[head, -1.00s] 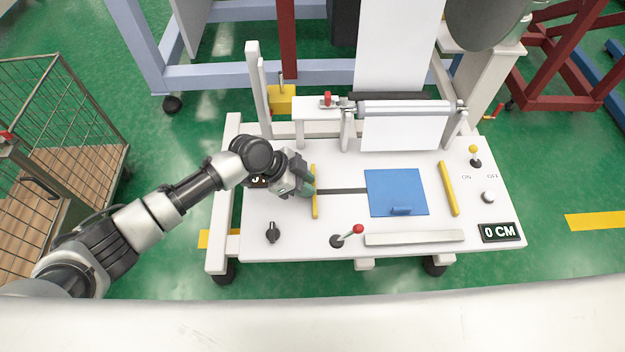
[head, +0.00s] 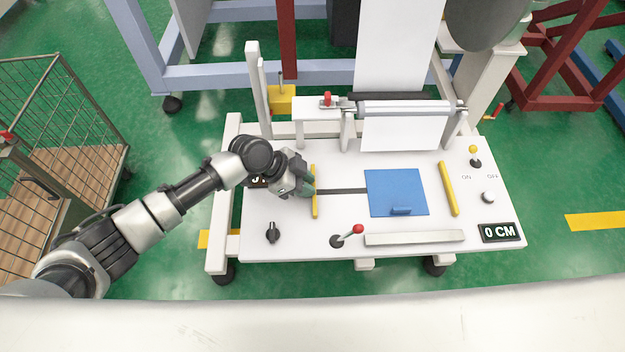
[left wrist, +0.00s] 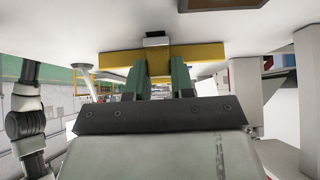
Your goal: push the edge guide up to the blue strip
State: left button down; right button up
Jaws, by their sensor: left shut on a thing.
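The edge guide is a yellow bar (head: 315,205) lying across the left end of a dark slot in the white machine table; it also shows in the left wrist view (left wrist: 204,54). The blue strip (head: 394,185) is a flat blue piece to the right, with a clear gap between it and the guide. A small raised blue block sits near its front edge. My left gripper (head: 310,187) is at the left side of the guide. Its green fingers (left wrist: 164,78) are shut on the guide's middle part, which they partly hide. My right gripper is not in view.
A second yellow bar (head: 449,188) lies right of the blue strip. A red-knobbed lever (head: 347,236), a black knob (head: 272,232) and a pale bar (head: 414,238) are along the front. A roller (head: 405,107) with white film stands behind. The "0 CM" display (head: 499,232) is front right.

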pick_arm(q)
jog(key=shift+d, duration=0.1)
dwell(0.4)
jog(key=shift+d+b, duration=0.3)
jog(key=shift+d, duration=1.05)
jog(key=shift+d+b, duration=1)
jog(key=shift+d, duration=2.35)
jog(key=shift+d+b, duration=1.75)
jog(key=shift+d, duration=2.25)
jog(key=c, duration=0.9)
grip_release()
jog(key=v, duration=1.1)
